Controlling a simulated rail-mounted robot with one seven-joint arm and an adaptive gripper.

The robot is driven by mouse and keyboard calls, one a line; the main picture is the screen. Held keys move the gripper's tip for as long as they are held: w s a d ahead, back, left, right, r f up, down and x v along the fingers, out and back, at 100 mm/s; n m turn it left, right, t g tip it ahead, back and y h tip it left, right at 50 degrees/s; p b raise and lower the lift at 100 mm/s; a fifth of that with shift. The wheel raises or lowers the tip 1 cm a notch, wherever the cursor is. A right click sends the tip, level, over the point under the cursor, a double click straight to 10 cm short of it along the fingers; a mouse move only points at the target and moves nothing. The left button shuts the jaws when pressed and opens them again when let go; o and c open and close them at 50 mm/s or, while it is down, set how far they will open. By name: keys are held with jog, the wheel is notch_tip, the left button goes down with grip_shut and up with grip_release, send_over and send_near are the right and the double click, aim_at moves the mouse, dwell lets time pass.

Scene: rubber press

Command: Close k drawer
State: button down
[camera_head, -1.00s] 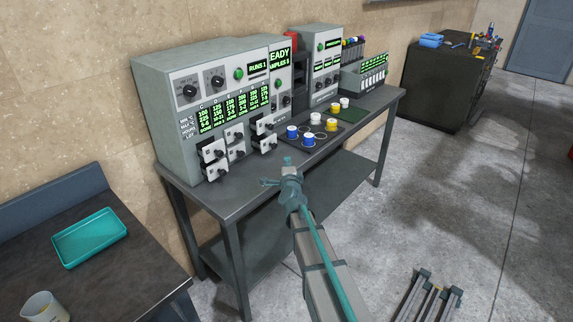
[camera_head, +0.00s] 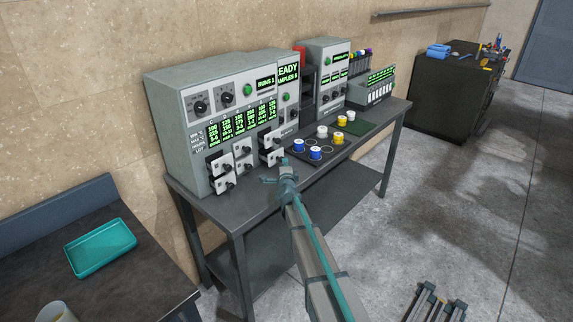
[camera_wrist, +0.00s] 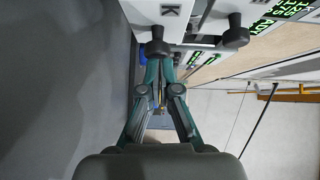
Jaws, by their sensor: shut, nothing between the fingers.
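The drawer marked K (camera_wrist: 150,12) shows its white front at the top of the wrist view, with a black knob (camera_wrist: 157,46) on it. My gripper (camera_wrist: 159,62) is shut and empty, its teal fingertips at or very close to this knob; contact is hard to tell. In the head view my gripper (camera_head: 285,163) is just in front of the lower right drawer (camera_head: 268,156) of the grey machine (camera_head: 165,130). That drawer front stands out from the machine. Its letter is too small to read there.
Several other white drawer fronts (camera_head: 221,163) with black knobs stand out to the left. A second knob (camera_wrist: 236,36) is close by in the wrist view. The bench front (camera_head: 222,207) is clear.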

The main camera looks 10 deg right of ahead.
aim_at(274, 158)
jog(key=w+a+p, duration=0.2)
jog(key=w, duration=0.1)
jog(key=w+a, duration=0.2)
jog(key=shift+w+p, duration=0.25)
jog(key=shift+p, duration=0.15)
jog(key=shift+r, duration=0.15)
